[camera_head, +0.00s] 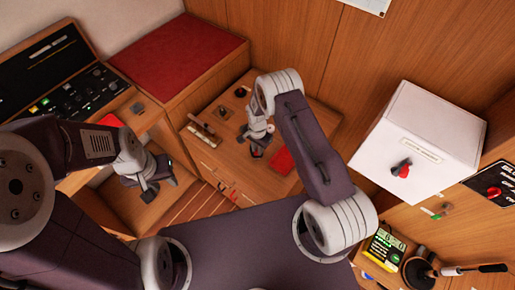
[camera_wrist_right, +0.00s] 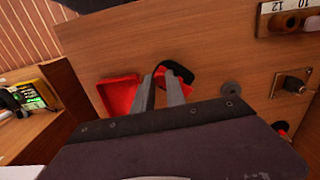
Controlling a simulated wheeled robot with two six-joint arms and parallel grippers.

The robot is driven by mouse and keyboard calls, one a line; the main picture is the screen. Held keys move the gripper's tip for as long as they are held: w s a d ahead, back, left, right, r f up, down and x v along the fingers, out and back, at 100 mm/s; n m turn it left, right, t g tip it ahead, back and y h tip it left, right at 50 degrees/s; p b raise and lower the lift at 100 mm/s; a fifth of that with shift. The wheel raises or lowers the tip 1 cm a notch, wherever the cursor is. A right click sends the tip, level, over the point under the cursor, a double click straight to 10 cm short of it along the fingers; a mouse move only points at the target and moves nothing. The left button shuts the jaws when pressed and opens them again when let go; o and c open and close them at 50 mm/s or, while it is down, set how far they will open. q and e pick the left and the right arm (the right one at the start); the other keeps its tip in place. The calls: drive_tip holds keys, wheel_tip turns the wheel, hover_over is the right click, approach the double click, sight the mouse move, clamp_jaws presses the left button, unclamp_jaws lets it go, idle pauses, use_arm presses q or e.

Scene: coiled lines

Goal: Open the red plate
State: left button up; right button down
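A flat red plate (camera_head: 281,161) lies on the wooden cabinet top (camera_head: 222,150) in the head view. The right wrist view shows it as a red piece with a raised rim (camera_wrist_right: 118,96), left of my fingers. My right gripper (camera_head: 256,153) points down at the cabinet top, just left of the plate. In the wrist view, my right gripper's fingertips (camera_wrist_right: 157,74) are a small gap apart, beside a red part with a curved black band (camera_wrist_right: 178,72). Whether they touch or grip it is unclear. My left gripper (camera_head: 155,186) hangs open and apart, to the left.
A white box with a red knob (camera_head: 402,170) stands on the right. A red-topped cabinet (camera_head: 180,60) and a dark control panel (camera_head: 60,75) are at the left. Small fittings (camera_head: 203,133) sit on the cabinet top. A green-screened device (camera_head: 383,245) is at lower right.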

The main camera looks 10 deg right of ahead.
drive_tip(key=shift+d+n+b, duration=0.4)
drive_tip(key=shift+n+b, duration=0.05)
drive_tip(key=shift+n, duration=0.45)
idle(1.3)
drive_tip(key=c, duration=1.3)
unclamp_jaws()
drive_tip(key=shift+c, duration=0.2)
drive_tip(key=shift+r, duration=0.15)
wheel_tip(320, 180, up, 9)
drive_tip(key=b, duration=0.1)
